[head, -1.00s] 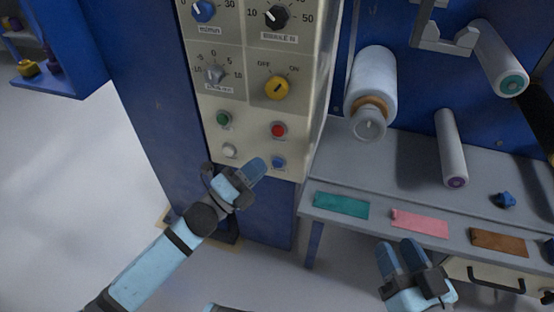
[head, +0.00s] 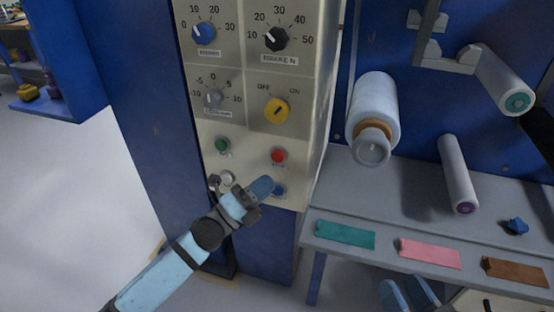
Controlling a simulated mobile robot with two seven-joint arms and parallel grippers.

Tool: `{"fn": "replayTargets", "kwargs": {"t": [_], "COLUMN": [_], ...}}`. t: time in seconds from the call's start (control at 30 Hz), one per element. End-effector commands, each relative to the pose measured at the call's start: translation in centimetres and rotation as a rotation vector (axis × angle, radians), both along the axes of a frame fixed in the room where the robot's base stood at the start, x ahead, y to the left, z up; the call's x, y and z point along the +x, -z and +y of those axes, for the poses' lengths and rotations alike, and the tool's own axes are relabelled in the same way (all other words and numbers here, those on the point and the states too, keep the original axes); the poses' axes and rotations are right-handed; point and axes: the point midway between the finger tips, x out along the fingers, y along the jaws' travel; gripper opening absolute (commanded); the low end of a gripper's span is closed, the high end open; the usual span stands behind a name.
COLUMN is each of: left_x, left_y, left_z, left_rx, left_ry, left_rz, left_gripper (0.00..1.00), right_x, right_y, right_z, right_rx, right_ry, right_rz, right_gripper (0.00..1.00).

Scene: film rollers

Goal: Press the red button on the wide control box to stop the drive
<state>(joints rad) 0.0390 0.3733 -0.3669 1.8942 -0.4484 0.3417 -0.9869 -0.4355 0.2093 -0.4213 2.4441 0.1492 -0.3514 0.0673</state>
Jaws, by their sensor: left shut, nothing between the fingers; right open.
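The wide control box (head: 258,142) is a cream panel on a blue cabinet, with dials above and buttons below. The red button (head: 278,156) sits at the lower right of the panel, below the yellow OFF/ON switch (head: 276,110). A green button (head: 222,145), a white button (head: 227,178) and a blue button (head: 279,191) are near it. My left gripper (head: 264,187) is shut and empty, its tip below and slightly left of the red button, close to the blue one. Contact with the panel cannot be told. My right gripper (head: 408,295) is open at the bottom edge, partly cut off.
To the right, a grey shelf (head: 400,200) carries teal (head: 344,235), pink (head: 430,253) and brown (head: 515,271) strips. A large white roller (head: 374,108) and thinner rollers (head: 458,175) stick out from the blue wall. Open floor lies at the left.

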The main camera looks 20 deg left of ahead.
Motion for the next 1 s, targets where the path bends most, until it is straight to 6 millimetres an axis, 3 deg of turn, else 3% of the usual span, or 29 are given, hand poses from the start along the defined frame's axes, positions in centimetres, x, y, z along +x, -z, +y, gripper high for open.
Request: {"fn": "replayTargets", "kwargs": {"t": [0.2, 0.4, 1.0], "left_x": [3.1, 4.8, 5.2], "left_y": [0.1, 0.0, 0.0], "left_z": [-0.1, -0.2, -0.2], "left_rx": [0.001, 0.0, 0.0], "left_ry": [-0.001, 0.0, 0.0], "left_rz": [-0.002, 0.0, 0.0], "left_gripper": [0.0, 0.0, 0.0], "right_x": [0.1, 0.0, 0.0], "right_y": [1.2, 1.6, 1.6], "right_z": [0.1, 0.1, 0.1], "right_rx": [-0.018, -0.025, -0.028], "right_ry": [-0.01, -0.015, -0.017], "right_rz": [0.032, 0.046, 0.046], "right_gripper": [0.43, 0.43, 0.43]}}
